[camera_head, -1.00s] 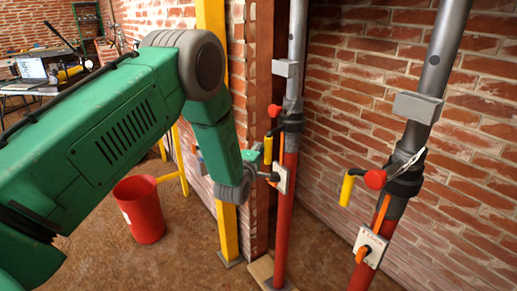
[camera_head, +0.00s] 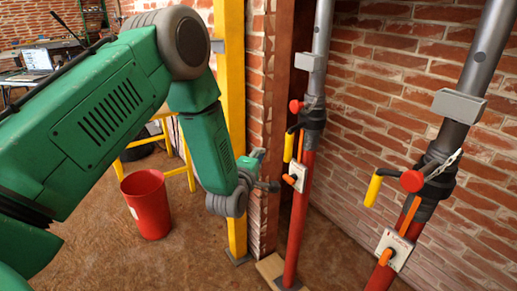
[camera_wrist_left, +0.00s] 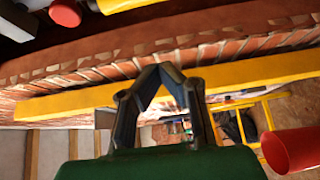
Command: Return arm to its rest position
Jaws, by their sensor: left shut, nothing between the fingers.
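My green left arm (camera_head: 95,110) comes in from the left and bends down at a grey joint. My left gripper (camera_head: 275,186) is small and dark in the head view, just left of the middle red prop (camera_head: 297,225) and its white plate (camera_head: 297,176), with a small gap between them. In the left wrist view the gripper (camera_wrist_left: 158,72) shows its two black fingers meeting at the tips, with nothing held. A yellow post (camera_head: 233,120) stands behind the forearm. My right gripper is not in view.
A second prop (camera_head: 440,165) with a yellow handle (camera_head: 373,190) leans at the right by the brick wall (camera_head: 390,75). A red bucket (camera_head: 147,205) stands on the floor beside a yellow trestle (camera_head: 185,150). A laptop (camera_head: 38,62) is at the back left. Open floor lies around the bucket.

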